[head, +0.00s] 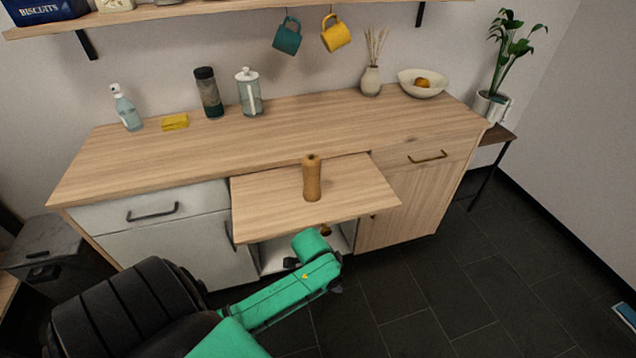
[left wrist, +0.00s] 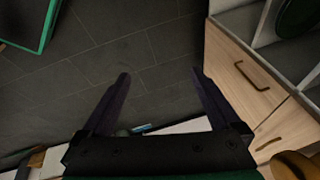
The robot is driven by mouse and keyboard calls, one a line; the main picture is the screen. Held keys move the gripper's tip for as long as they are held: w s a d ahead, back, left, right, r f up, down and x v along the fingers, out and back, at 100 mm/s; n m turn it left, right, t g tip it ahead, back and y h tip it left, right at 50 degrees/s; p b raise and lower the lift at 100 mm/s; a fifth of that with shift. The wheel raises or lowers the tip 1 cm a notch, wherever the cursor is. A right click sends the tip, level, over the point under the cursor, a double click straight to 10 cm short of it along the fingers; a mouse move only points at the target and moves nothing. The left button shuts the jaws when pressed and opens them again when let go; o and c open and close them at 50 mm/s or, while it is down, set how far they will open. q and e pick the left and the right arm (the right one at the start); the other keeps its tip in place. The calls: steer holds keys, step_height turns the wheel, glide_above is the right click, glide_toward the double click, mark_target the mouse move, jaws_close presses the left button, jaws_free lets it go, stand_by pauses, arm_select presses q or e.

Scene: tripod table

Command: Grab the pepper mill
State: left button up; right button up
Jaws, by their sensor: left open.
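The pepper mill (head: 312,178) is a light brown wooden, waisted cylinder with a rounded top. It stands upright on the pull-out wooden board (head: 265,208) in front of the counter. My left arm comes in from the lower left in the head view, and its green part ends below the board's front edge, apart from the mill. My left gripper (left wrist: 160,76) shows in the left wrist view with two dark fingers spread wide and nothing between them. A brown rounded thing is cut off at that view's lower right corner; I cannot tell what it is. My right gripper is not in view.
The counter (head: 270,135) holds a spray bottle (head: 126,110), a yellow sponge (head: 175,122), a dark-lidded bottle (head: 209,95), a glass jar (head: 249,94), a vase (head: 371,80) and a bowl (head: 423,84). An open space lies under the board.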

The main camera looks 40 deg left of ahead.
arm_select(q)
step_height(320, 180, up, 10)
steer(key=w+d+m+b, duration=0.1)
steer(key=w+d+m, duration=0.1)
steer(key=m, duration=0.3)
steer(key=m+y, duration=0.2)
steer(key=m, duration=1.7)
glide_toward(314, 173)
steer(key=a, duration=0.2)
steer(key=x, duration=0.9)
steer(key=w+x, duration=0.1)
steer(key=x, duration=0.4)
steer(key=shift+w+r, duration=0.1)
steer(key=shift+r, duration=0.15)
jaws_close()
